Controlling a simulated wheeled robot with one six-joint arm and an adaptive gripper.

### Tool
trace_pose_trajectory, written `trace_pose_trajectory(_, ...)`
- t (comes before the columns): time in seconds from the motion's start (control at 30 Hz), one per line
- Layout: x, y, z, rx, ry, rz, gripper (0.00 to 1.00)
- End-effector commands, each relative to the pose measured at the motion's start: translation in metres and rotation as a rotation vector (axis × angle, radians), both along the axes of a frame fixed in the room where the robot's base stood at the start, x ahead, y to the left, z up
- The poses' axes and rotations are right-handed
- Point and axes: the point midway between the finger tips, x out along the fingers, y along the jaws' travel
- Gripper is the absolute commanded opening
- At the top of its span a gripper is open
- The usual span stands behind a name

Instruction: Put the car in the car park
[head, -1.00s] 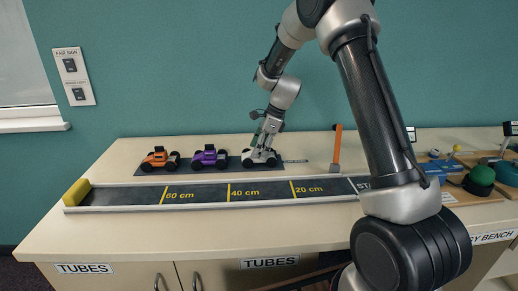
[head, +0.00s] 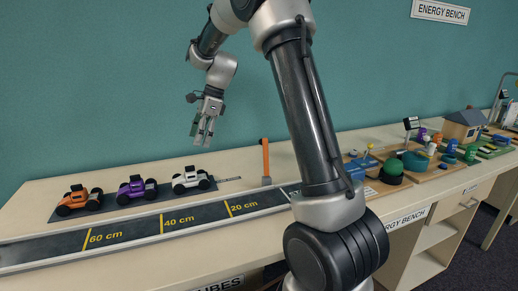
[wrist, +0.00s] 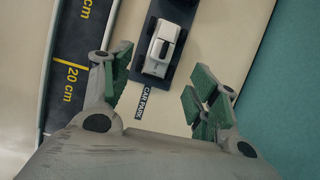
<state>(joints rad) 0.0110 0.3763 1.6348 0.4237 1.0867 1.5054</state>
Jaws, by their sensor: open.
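The white car (head: 192,179) stands on the right end of the dark car park mat (head: 158,201), beside a purple car (head: 137,188) and an orange car (head: 79,200). My gripper (head: 201,140) is open and empty, raised above the white car and apart from it. In the wrist view the white car (wrist: 164,48) sits on the dark mat, ahead of and between my green-padded fingers (wrist: 158,93). A "CAR PARK" label (wrist: 145,102) lies at the mat's near end.
A marked track (head: 180,219) runs along the bench in front of the mat. An orange hammer-like post (head: 266,160) stands to the right of the mat.

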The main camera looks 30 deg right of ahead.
Motion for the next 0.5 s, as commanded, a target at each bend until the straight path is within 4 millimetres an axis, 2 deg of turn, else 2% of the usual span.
trace_pose_trajectory(0.07,-0.023,-0.005,0.022,-0.033,-0.059,0.092,0.6)
trace_pose_trajectory(0.17,-0.07,-0.017,0.053,-0.107,-0.161,0.287,0.6)
trace_pose_trajectory(0.3,-0.152,-0.036,0.084,-0.242,-0.309,0.628,0.6)
trace_pose_trajectory(0.4,-0.211,-0.049,0.093,-0.347,-0.396,0.876,0.6)
trace_pose_trajectory(0.5,-0.265,-0.062,0.091,-0.452,-0.461,1.116,0.6)
